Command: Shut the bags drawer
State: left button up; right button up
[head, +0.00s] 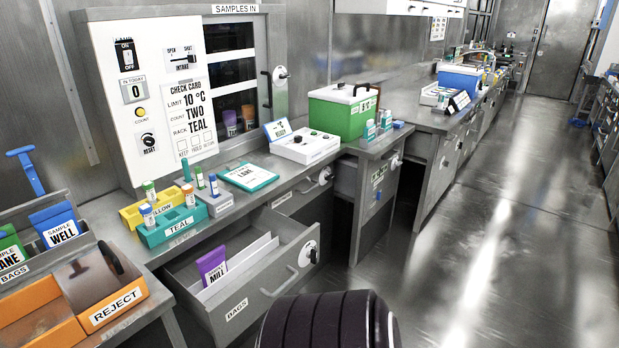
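The bags drawer (262,293) is pulled open below the bench in the head view. It is a grey metal drawer with a BAGS label, a bar handle (280,283) and a round white-and-black fitting (308,253) at the right end of its front. A purple MILL bag (212,265) stands inside, beside a pale divider (240,262). My dark ribbed arm part covers the bottom middle of the view, just in front of the drawer. Neither of my grippers shows.
The bench above holds a teal rack (173,227), a yellow rack (150,208) and a teal-edged board (247,177). An orange REJECT bin (117,305) stands left of the drawer. A green box (342,112) sits farther back. Open floor (470,240) lies to the right.

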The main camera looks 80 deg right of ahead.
aim_at(266, 250)
jog(key=z, duration=2.3)
jog(key=i+j+u, duration=0.15)
jog(key=i+l, duration=0.05)
jog(key=i, duration=0.05)
